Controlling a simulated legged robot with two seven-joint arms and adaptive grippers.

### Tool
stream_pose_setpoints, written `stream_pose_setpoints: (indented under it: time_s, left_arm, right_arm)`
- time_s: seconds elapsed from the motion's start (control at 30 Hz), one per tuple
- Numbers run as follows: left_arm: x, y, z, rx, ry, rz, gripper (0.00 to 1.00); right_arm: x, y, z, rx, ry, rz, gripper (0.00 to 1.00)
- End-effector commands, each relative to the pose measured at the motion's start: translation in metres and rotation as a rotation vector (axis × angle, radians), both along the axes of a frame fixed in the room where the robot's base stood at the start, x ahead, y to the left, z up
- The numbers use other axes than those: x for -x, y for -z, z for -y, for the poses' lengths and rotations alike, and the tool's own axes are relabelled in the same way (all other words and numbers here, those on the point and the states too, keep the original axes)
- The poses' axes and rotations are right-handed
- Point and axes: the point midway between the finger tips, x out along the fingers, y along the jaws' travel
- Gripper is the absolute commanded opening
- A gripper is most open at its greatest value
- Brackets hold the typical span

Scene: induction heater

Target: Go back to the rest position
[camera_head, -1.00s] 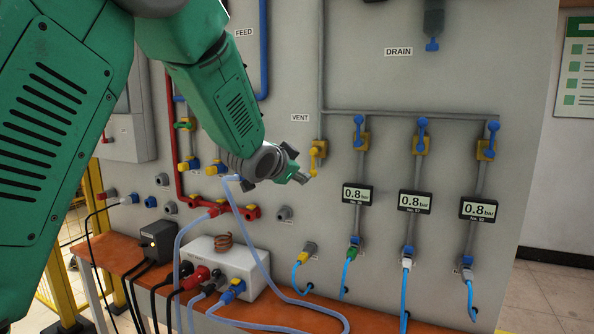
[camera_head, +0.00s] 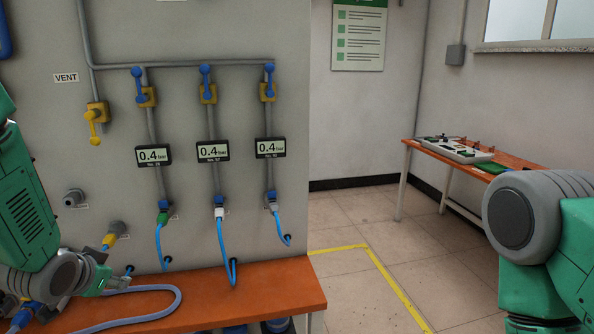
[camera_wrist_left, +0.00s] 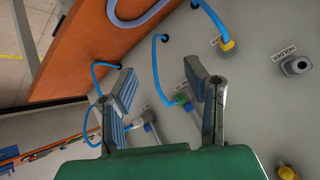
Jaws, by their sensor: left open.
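My left gripper (camera_head: 108,278) is low at the left of the head view, in front of the grey panel (camera_head: 250,190) and just above the orange bench (camera_head: 270,293). In the left wrist view its two fingers (camera_wrist_left: 162,82) stand apart with nothing between them. The panel and its blue hoses show behind and past the fingers, and I cannot tell the exact gap to them. Part of my right arm (camera_head: 540,235) shows at the right edge of the head view; its gripper is out of frame.
The panel carries a yellow vent valve (camera_head: 94,125), blue-handled valves (camera_head: 206,84) and gauges reading 0.4 bar (camera_head: 212,151). A pale hose (camera_head: 150,312) lies on the bench. Floor right of the panel is open, with a yellow line (camera_head: 392,285). A second table (camera_head: 470,160) stands behind.

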Motion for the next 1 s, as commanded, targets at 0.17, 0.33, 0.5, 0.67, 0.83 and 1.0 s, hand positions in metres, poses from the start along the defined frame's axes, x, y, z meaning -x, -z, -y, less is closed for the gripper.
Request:
stream_pose_setpoints:
  time_s: [0.17,0.33,0.5,0.67,0.83,1.0]
  left_arm:
    - [0.077,0.123,0.033,0.09,-0.04,-0.203,0.42]
    - [0.167,0.214,0.062,0.162,-0.094,-0.398,0.42]
    - [0.263,0.276,0.088,0.216,-0.158,-0.584,0.42]
    - [0.325,0.301,0.102,0.241,-0.204,-0.701,0.42]
    - [0.349,0.307,0.108,0.25,-0.222,-0.746,0.42]
    - [0.349,0.307,0.108,0.251,-0.223,-0.747,0.42]
  right_arm:
    - [0.0,0.022,0.0,0.0,0.0,0.0,0.43]
    - [0.0,0.039,0.0,0.0,0.0,0.0,0.43]
    - [0.0,0.055,0.0,0.0,0.0,0.0,0.43]
    - [0.0,0.063,0.0,0.0,0.0,0.0,0.43]
    - [0.0,0.065,0.0,0.0,0.0,0.0,0.43]
    - [0.0,0.065,0.0,0.0,0.0,0.001,0.43]
